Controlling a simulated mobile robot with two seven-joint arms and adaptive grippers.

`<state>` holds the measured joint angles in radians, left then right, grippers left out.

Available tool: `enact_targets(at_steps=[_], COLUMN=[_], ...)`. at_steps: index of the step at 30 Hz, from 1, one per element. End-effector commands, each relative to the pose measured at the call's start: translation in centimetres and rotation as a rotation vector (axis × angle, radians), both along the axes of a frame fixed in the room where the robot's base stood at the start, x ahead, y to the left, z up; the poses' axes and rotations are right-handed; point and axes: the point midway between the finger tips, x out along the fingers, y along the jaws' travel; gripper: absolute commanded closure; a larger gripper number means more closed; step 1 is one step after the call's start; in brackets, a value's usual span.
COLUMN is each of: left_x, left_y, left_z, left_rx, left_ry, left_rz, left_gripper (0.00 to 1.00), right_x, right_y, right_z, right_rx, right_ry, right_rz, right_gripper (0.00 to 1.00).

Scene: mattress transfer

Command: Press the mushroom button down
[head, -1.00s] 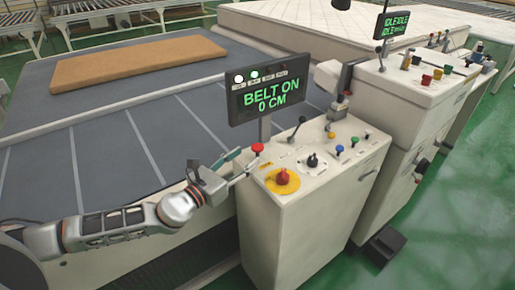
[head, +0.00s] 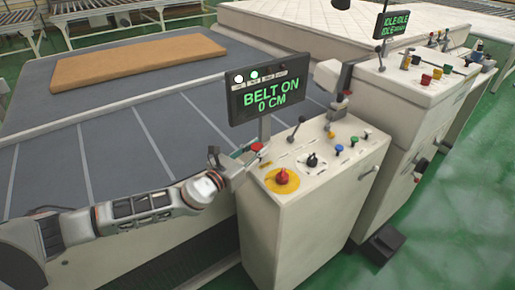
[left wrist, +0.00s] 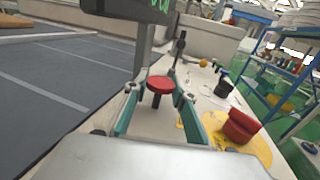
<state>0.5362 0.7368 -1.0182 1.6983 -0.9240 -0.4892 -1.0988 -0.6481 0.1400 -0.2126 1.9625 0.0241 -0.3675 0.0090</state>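In the left wrist view the left gripper (left wrist: 160,110) shows nothing clamped. A second red knob (head: 282,175), on a yellow disc, sits to the right and nearer; it also shows in the wrist view (left wrist: 240,127). My right gripper is out of view.
The display (head: 267,92) on a post behind the button reads "BELT ON 0 CM". Levers and coloured knobs stand farther right on the console (head: 300,215). A tan mattress (head: 139,62) lies on the grey belt (head: 115,140).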

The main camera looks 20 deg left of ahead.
Motion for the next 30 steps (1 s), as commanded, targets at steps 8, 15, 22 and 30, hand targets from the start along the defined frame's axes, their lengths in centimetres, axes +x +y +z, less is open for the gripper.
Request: enact_targets(at_steps=[8,15,22,30], left_x=[0.0,0.0,0.0,0.0], left_y=[0.0,0.0,0.0,0.0], left_z=[-1.2,-1.5,-1.5,-1.5], left_rx=[0.0,0.0,0.0,0.0], left_ry=[0.0,0.0,0.0,0.0], left_rz=[0.001,0.0,0.0,0.0], left_gripper=[1.0,1.0,0.57,0.57], right_x=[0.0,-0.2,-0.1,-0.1], right_y=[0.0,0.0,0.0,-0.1], right_z=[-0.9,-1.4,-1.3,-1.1], right_rx=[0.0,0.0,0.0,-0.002], right_ry=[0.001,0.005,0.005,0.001], right_rz=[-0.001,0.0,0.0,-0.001], right_gripper=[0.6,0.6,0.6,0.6])
